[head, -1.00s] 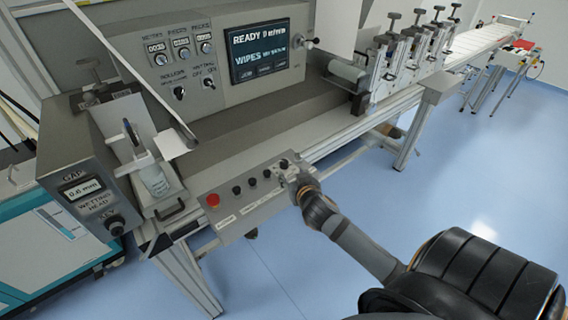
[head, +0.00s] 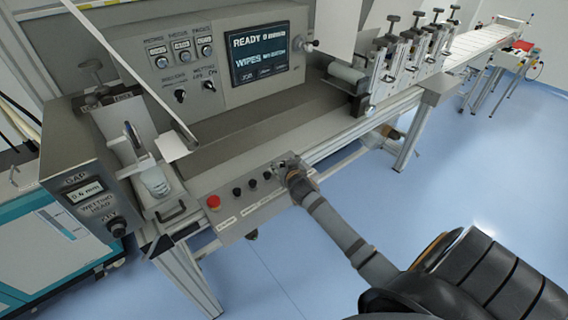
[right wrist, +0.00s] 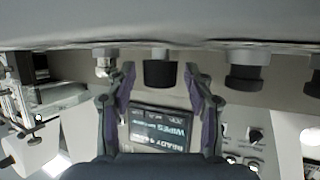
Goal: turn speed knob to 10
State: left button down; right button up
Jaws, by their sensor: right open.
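The control panel strip (head: 240,207) on the machine's front carries a red button (head: 213,201) and a row of dark knobs or buttons, including one black knob (head: 237,191). My right gripper (head: 283,165) is at the right end of this row. In the right wrist view, which is upside down, my right gripper (right wrist: 160,82) is open, with a black knob (right wrist: 160,68) between its two fingers and a visible space on each side. The knob's label and scale cannot be read. My left gripper is not in view.
A metallic knob (right wrist: 105,62) sits close beside one finger, and a wider black knob (right wrist: 246,70) is on the other side. The display screen (head: 264,52) reads READY and WIPES. The wetting head box (head: 85,185) stands at the left.

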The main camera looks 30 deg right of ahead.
grip_shut()
jog(key=shift+d+r+n+y+p, duration=0.1)
jog(key=shift+r+n+y+p, duration=0.1)
jog(key=shift+n+y+p, duration=0.45)
jog(key=shift+y+p, duration=0.25)
jog(key=shift+p, duration=0.05)
jog(key=shift+f+n+t+y, duration=0.15)
jog(key=shift+n+t+y, duration=0.15)
jog(key=shift+n+y, duration=0.25)
jog(key=n+y+b, duration=0.1)
jog(key=b, duration=0.1)
jog(key=f+n+y+b, duration=0.1)
jog(key=b, duration=0.2)
jog(key=n+y+b, duration=0.1)
jog(key=b, duration=0.2)
jog(key=shift+f+y, duration=0.25)
jog(key=shift+y, duration=0.1)
jog(key=n+y+b, duration=0.1)
jog(key=b, duration=0.4)
jog(key=n+y+b, duration=0.1)
jog(key=y+b, duration=0.1)
jog(key=b, duration=0.2)
jog(key=shift+r+n+g+b, duration=0.35)
jog(key=shift+n+g, duration=0.05)
jog(key=shift+r+n+g+b, duration=0.3)
jog(key=shift+n+b, duration=0.1)
jog(key=shift+b, duration=0.45)
jog(key=shift+y, duration=0.3)
